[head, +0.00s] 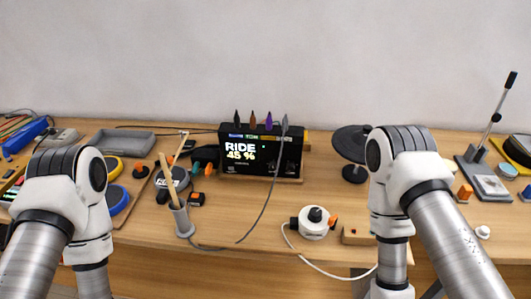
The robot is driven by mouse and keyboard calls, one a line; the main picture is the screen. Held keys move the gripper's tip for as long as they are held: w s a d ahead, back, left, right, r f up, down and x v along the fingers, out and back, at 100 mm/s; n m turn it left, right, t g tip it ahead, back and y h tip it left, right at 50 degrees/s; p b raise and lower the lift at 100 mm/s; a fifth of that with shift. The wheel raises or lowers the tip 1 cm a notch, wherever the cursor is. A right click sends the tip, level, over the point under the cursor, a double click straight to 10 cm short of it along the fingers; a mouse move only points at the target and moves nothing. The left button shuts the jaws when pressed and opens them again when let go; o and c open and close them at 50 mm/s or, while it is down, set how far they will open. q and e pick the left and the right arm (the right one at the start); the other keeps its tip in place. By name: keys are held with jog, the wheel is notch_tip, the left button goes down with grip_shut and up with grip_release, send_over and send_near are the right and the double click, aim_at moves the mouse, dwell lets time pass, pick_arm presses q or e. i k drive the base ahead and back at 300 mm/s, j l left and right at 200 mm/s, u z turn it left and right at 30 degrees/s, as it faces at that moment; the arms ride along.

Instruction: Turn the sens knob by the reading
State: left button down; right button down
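A black drum module (261,172) stands at the back middle of the table. Its lit screen (240,151) reads "RIDE" and "45 %". A row of coloured labels runs above the screen, and several small plugs or knobs in dark, brown and purple stand along its top edge. Dark controls (290,165) sit at its right side, too small to tell apart. I cannot tell which one is the sens knob. Both my arms reach in from the lower corners and bend downward at the bottom of the view. Both grippers are outside the frame, well in front of the module.
A white round device (313,223) with a dark knob and cable lies front right. A black pad (352,140) on a stand is right. A grey cable hangs down beside the module. Bare table lies before it.

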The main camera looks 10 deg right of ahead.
aim_at(273, 164)
jog(key=k+j+z, duration=0.2)
jog(key=k+z, duration=0.25)
jog(key=k+j+z, duration=0.15)
jog(key=z, duration=0.3)
jog(key=k, duration=0.05)
